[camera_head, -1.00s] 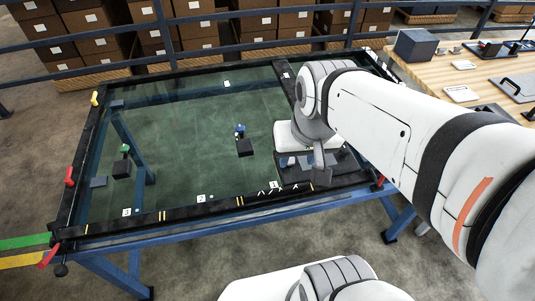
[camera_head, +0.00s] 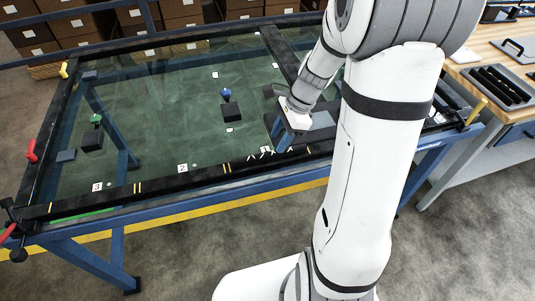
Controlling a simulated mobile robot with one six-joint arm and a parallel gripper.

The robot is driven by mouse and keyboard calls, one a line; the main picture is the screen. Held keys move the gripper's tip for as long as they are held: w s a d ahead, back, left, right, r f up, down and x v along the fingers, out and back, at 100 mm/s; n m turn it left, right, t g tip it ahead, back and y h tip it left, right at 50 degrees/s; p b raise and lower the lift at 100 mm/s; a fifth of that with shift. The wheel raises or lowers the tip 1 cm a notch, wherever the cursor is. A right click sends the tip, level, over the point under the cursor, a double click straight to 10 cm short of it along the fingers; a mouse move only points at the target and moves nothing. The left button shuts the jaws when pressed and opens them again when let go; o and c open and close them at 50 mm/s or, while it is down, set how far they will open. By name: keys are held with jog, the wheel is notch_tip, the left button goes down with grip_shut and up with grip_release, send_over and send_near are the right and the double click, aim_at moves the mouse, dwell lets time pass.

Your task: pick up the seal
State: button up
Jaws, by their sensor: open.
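I cannot pick out the seal with certainty. A black padded strip (camera_head: 150,190) runs along the edge of the glass-topped trolley (camera_head: 160,120). My gripper (camera_head: 279,137) points down over the trolley's right part, close to the front strip. Its blue-grey fingers are apart, and I see nothing held between them. Part of the trolley's right side is hidden behind my arm.
A blue-topped piece on a dark block (camera_head: 230,111) and a green-topped piece on a dark block (camera_head: 92,141) stand on the glass. A wooden bench (camera_head: 500,60) with trays stands at right.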

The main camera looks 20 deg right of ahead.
aim_at(271, 152)
jog(key=x, duration=0.5)
jog(key=shift+a+f, duration=0.1)
jog(key=shift+f, duration=0.2)
grip_shut()
